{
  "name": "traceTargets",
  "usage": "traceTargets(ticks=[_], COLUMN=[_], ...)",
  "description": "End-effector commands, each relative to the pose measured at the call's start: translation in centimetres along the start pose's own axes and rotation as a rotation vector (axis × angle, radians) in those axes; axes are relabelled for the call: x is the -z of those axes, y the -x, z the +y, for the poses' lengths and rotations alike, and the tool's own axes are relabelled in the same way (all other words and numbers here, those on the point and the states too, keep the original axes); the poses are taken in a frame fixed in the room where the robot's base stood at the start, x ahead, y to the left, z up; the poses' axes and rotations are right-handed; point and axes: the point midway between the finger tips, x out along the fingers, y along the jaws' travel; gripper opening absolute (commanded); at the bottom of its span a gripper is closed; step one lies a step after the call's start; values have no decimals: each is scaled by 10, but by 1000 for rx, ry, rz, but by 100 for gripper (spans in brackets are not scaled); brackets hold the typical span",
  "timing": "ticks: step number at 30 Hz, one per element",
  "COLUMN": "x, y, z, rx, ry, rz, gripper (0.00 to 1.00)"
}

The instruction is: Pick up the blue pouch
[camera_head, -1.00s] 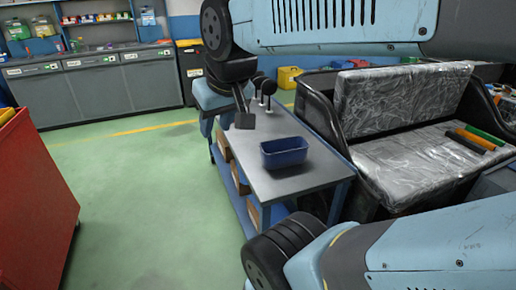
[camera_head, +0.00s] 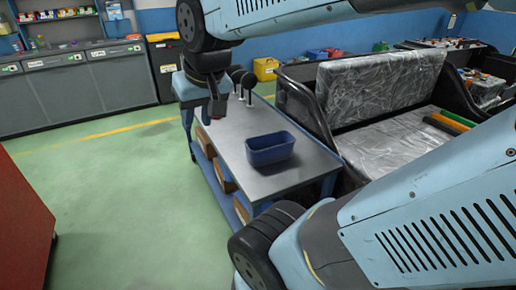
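I cannot make out a blue pouch for certain. A dark blue open-topped bin (camera_head: 270,149) stands upright on the grey top of a blue cart (camera_head: 292,176). Its inside looks dark, and I cannot tell whether anything lies in it. My gripper (camera_head: 216,108) points down over the far left part of the cart, left of and beyond the bin and apart from it. Its fingers are small and dark, so I cannot tell whether they are open or shut.
Black-knobbed levers (camera_head: 247,84) stand on the cart beside my gripper. A rickshaw seat (camera_head: 375,90) wrapped in plastic is on the right, with orange and green tubes (camera_head: 447,122) on it. A red cabinet (camera_head: 22,215) is at left. Green floor between is clear.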

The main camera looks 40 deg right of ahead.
Motion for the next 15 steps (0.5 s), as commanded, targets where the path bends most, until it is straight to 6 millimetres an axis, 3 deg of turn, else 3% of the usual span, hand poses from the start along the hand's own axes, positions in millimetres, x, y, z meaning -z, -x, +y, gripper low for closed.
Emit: traceTargets(ticks=[6, 15], x=[18, 30], y=[-51, -124], z=[12, 29], rx=[7, -71], ry=[-183, -433], rz=[-135, -293], gripper=[35, 35])
